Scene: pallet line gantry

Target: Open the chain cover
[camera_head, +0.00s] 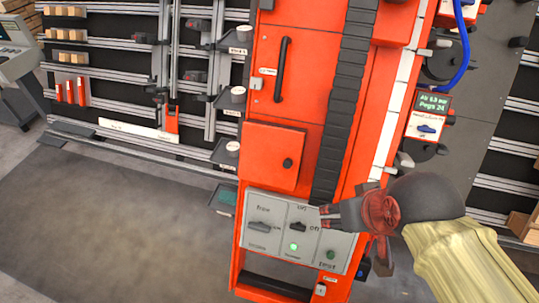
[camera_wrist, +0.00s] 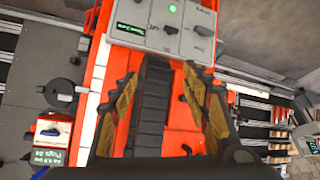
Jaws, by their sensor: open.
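The orange machine column (camera_head: 376,110) fills the middle of the head view. It has a tall upper door with a black bar handle (camera_head: 283,70) and a smaller square door (camera_head: 262,155) with a round black knob (camera_head: 288,163). Both look shut; I cannot tell which is the chain cover. A black segmented chain strip (camera_head: 345,85) runs down beside them. My gripper (camera_head: 328,216) is in front of the grey control panel, below and right of the small door. In the wrist view my gripper (camera_wrist: 162,92) is open and empty, its fingers either side of the chain strip (camera_wrist: 152,105).
The grey control panel (camera_head: 257,241) carries black switches and a lit green lamp (camera_head: 293,246). A small display box (camera_head: 430,112) and a blue hose (camera_head: 463,45) are at the right. Shelving racks (camera_head: 110,60) stand at the left. The grey floor at lower left is clear.

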